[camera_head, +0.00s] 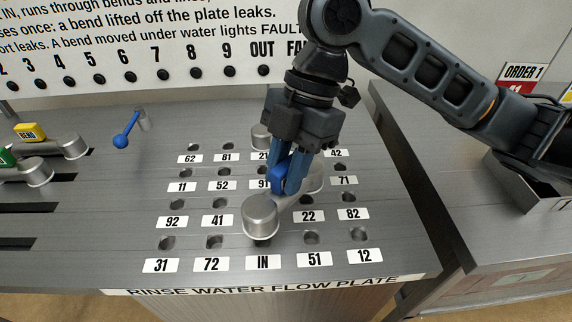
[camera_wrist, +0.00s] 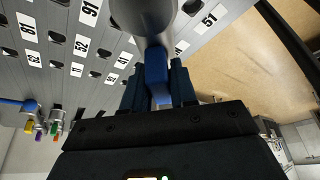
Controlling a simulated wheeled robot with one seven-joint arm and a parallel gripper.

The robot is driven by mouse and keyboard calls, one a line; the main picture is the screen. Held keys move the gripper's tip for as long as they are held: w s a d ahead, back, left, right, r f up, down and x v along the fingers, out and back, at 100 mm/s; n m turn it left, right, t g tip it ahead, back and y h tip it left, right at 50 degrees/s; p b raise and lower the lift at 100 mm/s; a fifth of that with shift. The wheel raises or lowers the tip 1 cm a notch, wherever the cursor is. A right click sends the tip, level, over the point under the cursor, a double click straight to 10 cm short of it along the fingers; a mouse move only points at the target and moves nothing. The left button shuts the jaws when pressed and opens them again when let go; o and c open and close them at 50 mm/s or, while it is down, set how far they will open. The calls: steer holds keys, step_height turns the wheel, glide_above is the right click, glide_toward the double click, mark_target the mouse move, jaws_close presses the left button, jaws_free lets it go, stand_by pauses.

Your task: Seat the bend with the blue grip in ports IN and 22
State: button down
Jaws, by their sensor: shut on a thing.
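My gripper (camera_head: 286,182) is shut on the blue grip (camera_wrist: 156,75) of a silver bend (camera_head: 260,214). The bend's near capped end stands over the IN port, just above the IN label (camera_head: 262,262), and hides that hole. Its far end (camera_head: 315,179) lies behind, to the right of the fingers, near the hole at label 22 (camera_head: 308,216). The bend seems to be held above the plate; I cannot tell the exact gap. In the wrist view the silver bend (camera_wrist: 145,18) crosses the top, beyond the fingers.
The flow plate (camera_head: 130,225) has rows of labelled holes. Another silver cap (camera_head: 262,137) stands by label 21, behind my gripper. A blue lever (camera_head: 126,131) stands at the left rear. Bends with yellow (camera_head: 30,132) and green grips lie in slots at far left.

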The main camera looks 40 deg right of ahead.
steer(key=shift+f+b, duration=0.35)
steer(key=shift+f, duration=0.35)
steer(key=shift+f+b, duration=1.25)
steer(key=shift+b, duration=0.05)
stand_by(1.4)
steer(key=c, duration=0.8)
jaws_free()
steer(key=shift+v, duration=3.95)
step_height(320, 180, up, 8)
steer(key=p, duration=0.7)
